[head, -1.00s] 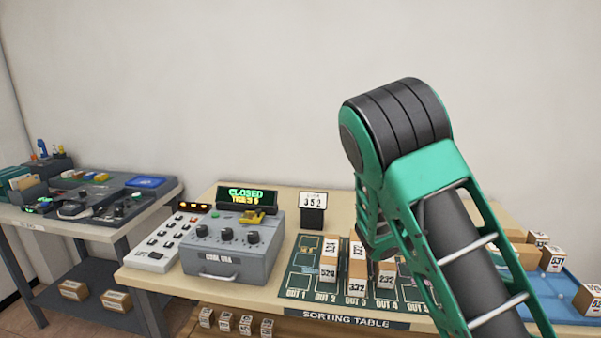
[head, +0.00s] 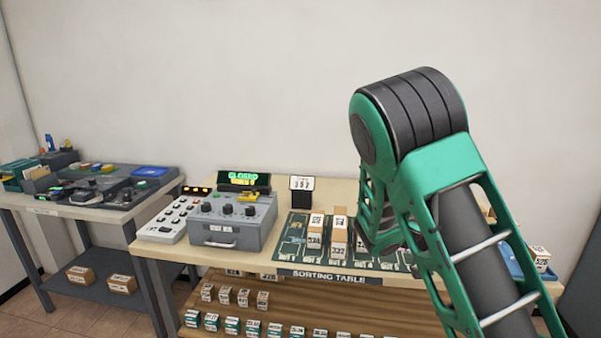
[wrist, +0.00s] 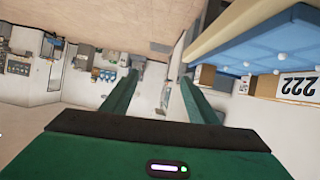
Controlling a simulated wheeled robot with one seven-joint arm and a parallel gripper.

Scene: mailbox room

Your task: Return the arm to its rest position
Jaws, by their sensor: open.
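My arm, green with black joints, rises at the right of the head view and folds down behind itself toward the sorting table (head: 170,257). The arm hides my gripper in the head view. In the wrist view my gripper (wrist: 152,90) shows two green fingers spread wide apart with nothing between them. The wrist picture looks across the room and appears turned over. A box labelled 222 (wrist: 295,85) and a blue tray (wrist: 255,55) lie at its upper right, beside the right finger and apart from it.
A grey control box (head: 232,222) with a lit sign (head: 243,180) stands on the table's left. Several boxes stand on the green mat (head: 293,240). Small boxes fill the shelf below. A side table (head: 75,208) stands at left. The wall side above the table is clear.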

